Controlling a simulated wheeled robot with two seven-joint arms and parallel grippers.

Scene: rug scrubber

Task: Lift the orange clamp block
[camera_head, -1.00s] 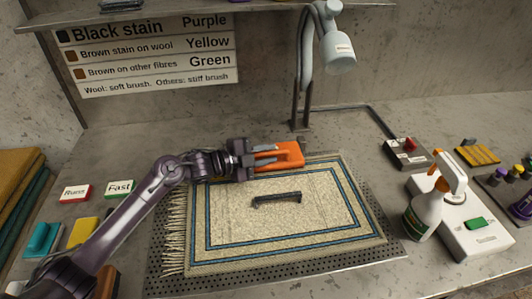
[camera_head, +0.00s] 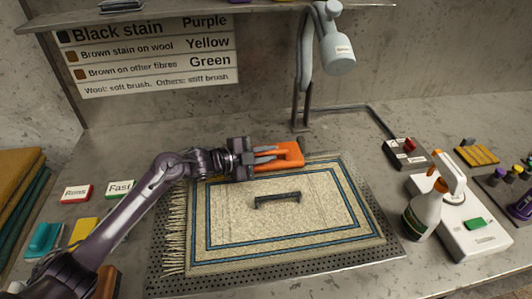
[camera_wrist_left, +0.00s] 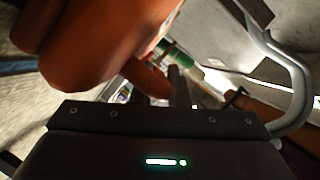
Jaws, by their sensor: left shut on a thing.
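The orange clamp block (camera_head: 290,153) is at the back edge of the rug (camera_head: 290,222), near its middle. My left gripper (camera_head: 266,156) reaches it from the left and is shut on it. In the left wrist view the block (camera_wrist_left: 95,40) is a large orange shape close to the camera, at the upper left. Whether the block is clear of the rug is hard to tell. My right gripper is not in view.
A dark handle-like bar (camera_head: 277,199) lies on the rug. A spray bottle (camera_head: 424,212) and a white box (camera_head: 470,232) stand at the right. A lamp (camera_head: 335,50) on a stand rises behind the block. Rinse (camera_head: 76,193) and Fast (camera_head: 119,188) labelled blocks lie at the left.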

